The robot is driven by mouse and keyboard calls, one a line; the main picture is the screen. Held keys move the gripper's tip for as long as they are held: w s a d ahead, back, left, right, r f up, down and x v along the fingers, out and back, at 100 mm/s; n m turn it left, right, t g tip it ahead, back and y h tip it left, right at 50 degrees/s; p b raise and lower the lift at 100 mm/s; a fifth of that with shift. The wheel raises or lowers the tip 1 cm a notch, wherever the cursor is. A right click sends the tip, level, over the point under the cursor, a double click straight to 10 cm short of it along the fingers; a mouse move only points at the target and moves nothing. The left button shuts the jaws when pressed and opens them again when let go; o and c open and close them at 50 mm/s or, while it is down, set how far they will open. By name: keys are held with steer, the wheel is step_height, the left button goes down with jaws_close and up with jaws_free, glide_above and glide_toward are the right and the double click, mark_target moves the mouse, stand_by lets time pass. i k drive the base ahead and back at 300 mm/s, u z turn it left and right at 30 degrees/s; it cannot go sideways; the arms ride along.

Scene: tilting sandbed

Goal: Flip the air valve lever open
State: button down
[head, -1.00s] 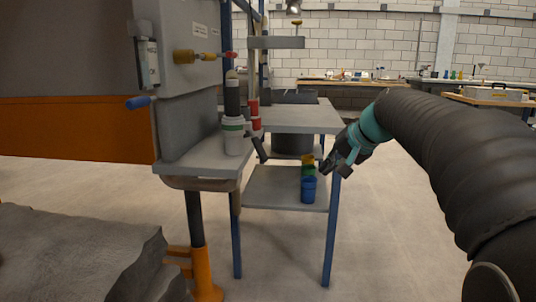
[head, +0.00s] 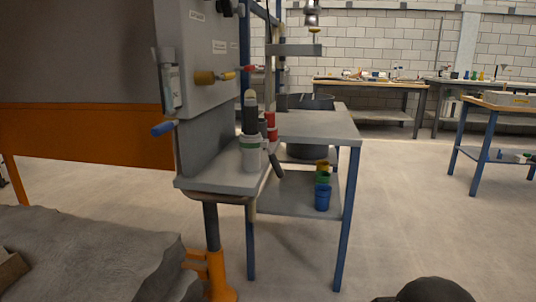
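A grey panel (head: 208,45) stands at the upper left. A brass-yellow fitting (head: 205,77) with a thin stem and a red tip (head: 253,68) sticks out of it to the right. A blue handle (head: 163,128) points left from below a clear tube gauge (head: 172,88) on the panel's left edge. I cannot tell for sure which of these is the air valve lever, or its open or shut position. My gripper is out of view. Only a dark rounded part of my arm (head: 435,291) shows at the bottom edge.
A rough grey bed (head: 80,255) lies lower left. The floor at right is open.

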mark_target(223, 76)
steer(key=z, duration=0.95)
steer(key=i, duration=0.35)
steer(key=u, duration=1.25)
